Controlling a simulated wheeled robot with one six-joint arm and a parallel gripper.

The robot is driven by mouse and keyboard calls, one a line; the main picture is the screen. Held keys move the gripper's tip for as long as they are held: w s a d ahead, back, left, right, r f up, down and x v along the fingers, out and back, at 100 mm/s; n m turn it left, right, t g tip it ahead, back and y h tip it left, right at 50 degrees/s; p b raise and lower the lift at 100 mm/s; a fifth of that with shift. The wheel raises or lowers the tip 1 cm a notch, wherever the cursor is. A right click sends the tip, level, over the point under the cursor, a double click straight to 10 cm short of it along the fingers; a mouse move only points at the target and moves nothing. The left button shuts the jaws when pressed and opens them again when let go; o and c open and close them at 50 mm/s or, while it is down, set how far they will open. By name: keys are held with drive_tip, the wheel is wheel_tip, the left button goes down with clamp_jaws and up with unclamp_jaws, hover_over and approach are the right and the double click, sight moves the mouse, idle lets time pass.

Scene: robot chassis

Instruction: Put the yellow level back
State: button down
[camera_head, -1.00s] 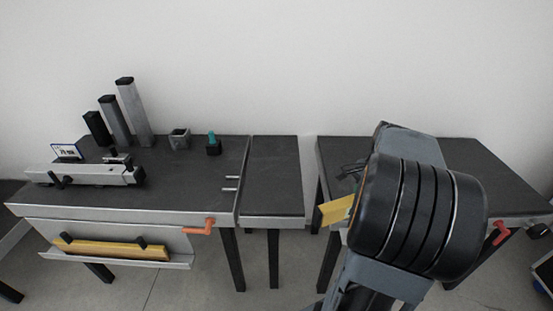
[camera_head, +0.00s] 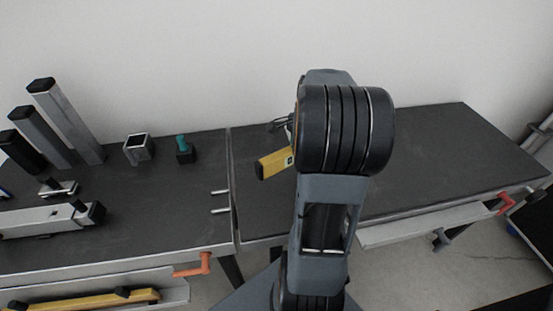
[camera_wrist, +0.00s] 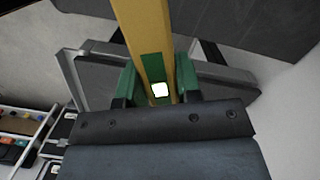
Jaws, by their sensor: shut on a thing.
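My gripper (camera_wrist: 157,82) has green fingers on both sides of the yellow level (camera_wrist: 147,28) and is shut on it. In the head view the level's yellow end (camera_head: 272,165) sticks out left of my arm, above the dark tabletop. My arm hides the rest of the level and most of the gripper there. In the wrist view the level runs up out of the top edge. A second yellow bar (camera_head: 85,301) lies in a grey tray on the left bench's front, cut by the picture's lower edge.
The left bench (camera_head: 160,205) bears upright metal bars (camera_head: 65,120), a square tube piece (camera_head: 138,149), a teal-topped piece (camera_head: 184,148) and a grey clamp-like bar (camera_head: 45,219). Orange handles (camera_head: 195,265) stick out in front. The right tabletop (camera_head: 440,150) is clear.

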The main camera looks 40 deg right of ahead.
drive_tip(key=shift+w+a+f, duration=0.5)
drive_tip(key=shift+w+f, duration=0.65)
drive_tip(key=shift+w+a+f, duration=0.45)
drive_tip(key=shift+w+f, duration=0.7)
drive_tip(key=shift+w+a+f, duration=0.5)
drive_tip(key=shift+w+f, duration=0.8)
drive_tip(key=shift+f, duration=1.5)
drive_tip(key=shift+f+b, duration=0.15)
drive_tip(key=shift+b, duration=0.15)
drive_tip(key=c, duration=0.8)
unclamp_jaws()
